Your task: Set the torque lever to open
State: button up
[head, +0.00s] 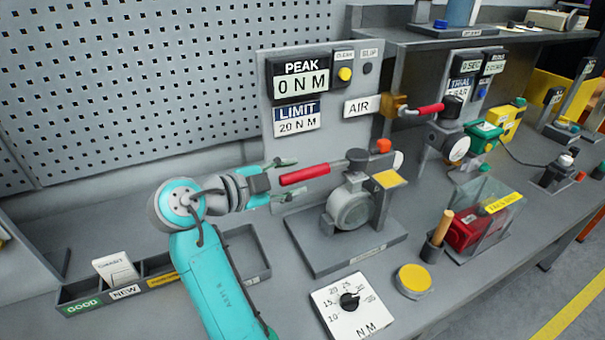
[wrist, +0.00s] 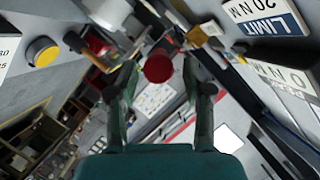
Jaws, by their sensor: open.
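The torque lever has a red handle (head: 305,174) that points left from the dark pivot on top of the round grey valve actuator (head: 350,207). In the wrist view the handle's round red end (wrist: 158,68) faces me between the fingertips. My gripper (head: 284,178) is open at the handle's free left end, with one finger on the far side and one on the near side. In the wrist view my gripper (wrist: 160,78) shows a gap on both sides of the red end. I cannot tell whether the handle's tip is inside the jaws.
A panel (head: 335,85) reading PEAK 0 N M and LIMIT 20 N M stands behind. A second red lever (head: 431,108) is beside the AIR label. A dial plate (head: 345,308) and a yellow button (head: 413,279) lie in front. A divided tray (head: 235,258) sits at left.

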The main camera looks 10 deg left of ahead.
aim_at(327, 169)
jog(key=shift+x, duration=1.85)
grip_shut()
